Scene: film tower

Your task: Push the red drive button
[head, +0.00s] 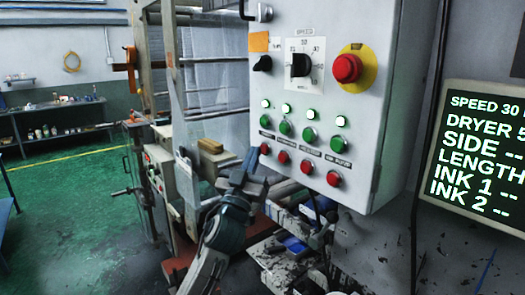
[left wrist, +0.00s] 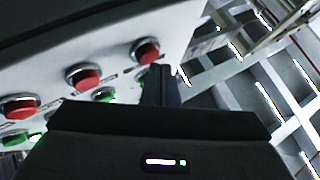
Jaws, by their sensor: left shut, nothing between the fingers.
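A grey control box (head: 377,110) carries a bottom row of red buttons under a row of green ones. Its small labels are too blurred to read, so I cannot tell by label which red button is the drive one. The leftmost red button (head: 265,149) is nearest my left gripper (head: 251,160), which is shut and empty just left of it. In the left wrist view the shut fingers (left wrist: 160,84) point up beside the red button at the row's end (left wrist: 146,51). I cannot tell whether they touch it. My right gripper is not in view.
Other red buttons (head: 306,167) and green buttons (head: 309,135) sit close by, with lit lamps (head: 311,113) above. A red emergency knob (head: 347,68) on yellow and a speed dial (head: 300,65) are higher up. A text screen (head: 480,150) stands right. Machine frames crowd the left.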

